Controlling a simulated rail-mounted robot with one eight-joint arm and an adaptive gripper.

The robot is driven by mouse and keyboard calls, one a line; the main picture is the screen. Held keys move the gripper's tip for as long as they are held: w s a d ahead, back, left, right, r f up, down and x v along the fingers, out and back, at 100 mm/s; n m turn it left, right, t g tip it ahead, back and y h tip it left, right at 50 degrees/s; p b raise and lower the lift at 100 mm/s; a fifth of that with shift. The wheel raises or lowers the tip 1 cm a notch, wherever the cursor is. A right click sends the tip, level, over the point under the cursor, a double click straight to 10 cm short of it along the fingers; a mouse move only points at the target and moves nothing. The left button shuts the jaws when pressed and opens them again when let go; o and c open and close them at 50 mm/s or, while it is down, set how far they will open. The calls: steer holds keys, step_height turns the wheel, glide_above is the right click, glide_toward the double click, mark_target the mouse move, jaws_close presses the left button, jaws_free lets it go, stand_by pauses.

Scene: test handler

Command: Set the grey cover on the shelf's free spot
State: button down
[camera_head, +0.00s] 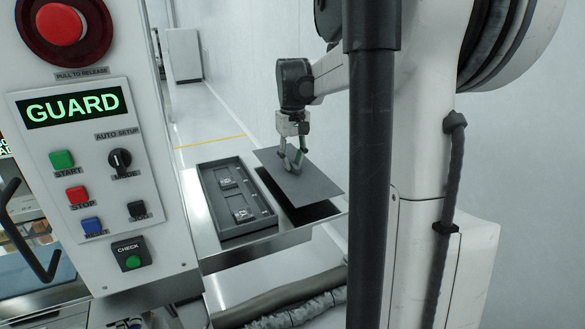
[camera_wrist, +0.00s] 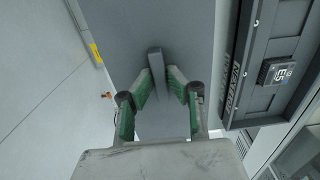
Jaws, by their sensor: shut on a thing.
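The grey cover (camera_head: 308,182) is a flat, dark grey plate beside the tray on the shelf (camera_head: 190,200). My gripper (camera_head: 293,158) is above the plate and shut on its small upright handle. In the wrist view, the handle (camera_wrist: 157,66) stands between the green-padded fingers of the gripper (camera_wrist: 161,82), and the cover (camera_wrist: 187,30) spreads below them. A dark band shows under the cover's near edges in the head view, and it looks raised above the shelf. The shelf surface under the cover is mostly hidden.
A grey tray (camera_head: 214,214) with labelled parts lies on the shelf, left of the cover; it also shows at right in the wrist view (camera_wrist: 240,75). A control panel (camera_head: 95,160) fills the left. A black post (camera_head: 368,190) stands in front at right.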

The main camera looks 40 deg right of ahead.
steer(key=shift+f, duration=1.25)
steer(key=shift+f, duration=0.15)
steer(key=c, duration=1.7)
jaws_free()
